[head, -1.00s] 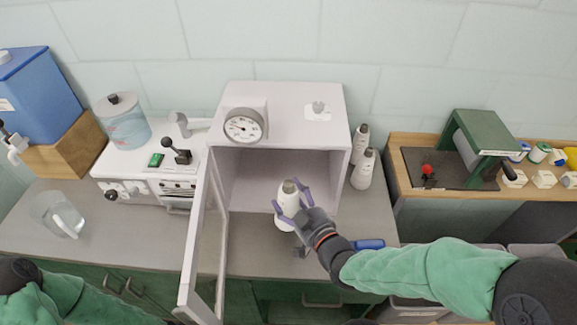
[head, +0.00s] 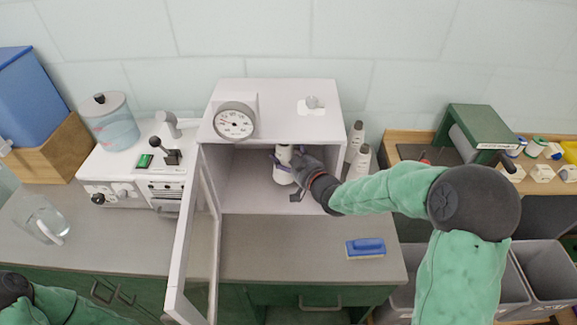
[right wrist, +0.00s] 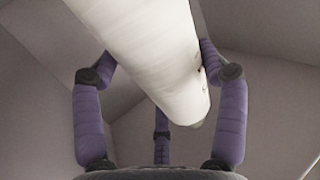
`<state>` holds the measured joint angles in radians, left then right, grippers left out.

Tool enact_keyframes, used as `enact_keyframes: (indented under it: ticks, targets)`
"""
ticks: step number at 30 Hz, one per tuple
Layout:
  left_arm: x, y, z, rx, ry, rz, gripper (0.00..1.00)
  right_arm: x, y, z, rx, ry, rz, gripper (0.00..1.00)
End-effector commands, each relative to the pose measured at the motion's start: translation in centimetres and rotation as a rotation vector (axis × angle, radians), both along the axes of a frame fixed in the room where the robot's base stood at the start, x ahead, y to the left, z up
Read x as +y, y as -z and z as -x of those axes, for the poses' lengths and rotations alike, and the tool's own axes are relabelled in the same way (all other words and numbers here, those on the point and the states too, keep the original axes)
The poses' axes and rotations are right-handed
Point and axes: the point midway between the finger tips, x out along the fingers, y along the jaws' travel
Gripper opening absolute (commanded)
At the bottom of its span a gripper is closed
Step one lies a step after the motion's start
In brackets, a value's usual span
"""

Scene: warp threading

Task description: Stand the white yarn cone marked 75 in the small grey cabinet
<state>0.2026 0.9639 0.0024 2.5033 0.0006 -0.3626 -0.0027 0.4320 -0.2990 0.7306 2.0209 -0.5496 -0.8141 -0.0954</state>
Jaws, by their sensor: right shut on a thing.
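The small grey cabinet (head: 277,100) stands on the counter with its door (head: 198,235) swung open to the left. My right gripper (head: 286,158) is inside the cabinet, shut on a white yarn cone (head: 281,174). The cone looks roughly upright in the head view; I cannot tell whether its base touches the cabinet floor. In the right wrist view the purple fingers (right wrist: 160,85) surround the white cone (right wrist: 150,50). No number is readable on it. My left gripper is out of view; only its arm shows at the lower left.
Two more white cones (head: 354,140) (head: 358,162) stand right of the cabinet. A blue brush (head: 366,246) lies on the counter at front right. The counter before the cabinet is otherwise clear. A glass jug (head: 42,219) and a white machine (head: 125,178) are to the left.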

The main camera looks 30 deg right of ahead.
Motion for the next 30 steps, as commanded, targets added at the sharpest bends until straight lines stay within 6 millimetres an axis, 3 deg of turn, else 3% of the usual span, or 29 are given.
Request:
enact_keyframes:
  ticks: [4,12,26,27,29,30]
  targets:
    - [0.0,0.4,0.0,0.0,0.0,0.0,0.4,-0.1,0.8,0.0,-0.002,0.001,0.001,0.17]
    - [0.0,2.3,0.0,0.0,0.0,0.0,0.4,-0.1,4.9,-0.1,-0.003,0.001,0.0,0.17]
    - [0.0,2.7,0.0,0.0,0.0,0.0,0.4,-0.2,5.2,-0.3,-0.004,0.001,0.001,0.17]
    - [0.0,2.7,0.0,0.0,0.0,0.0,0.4,-0.2,5.3,-0.3,-0.001,0.001,0.0,0.79]
    - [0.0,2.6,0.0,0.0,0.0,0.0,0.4,-0.2,5.2,-0.3,-0.001,0.001,0.0,0.95]
    - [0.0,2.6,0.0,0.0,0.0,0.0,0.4,-0.2,5.2,-0.3,-0.001,0.001,0.0,0.97]
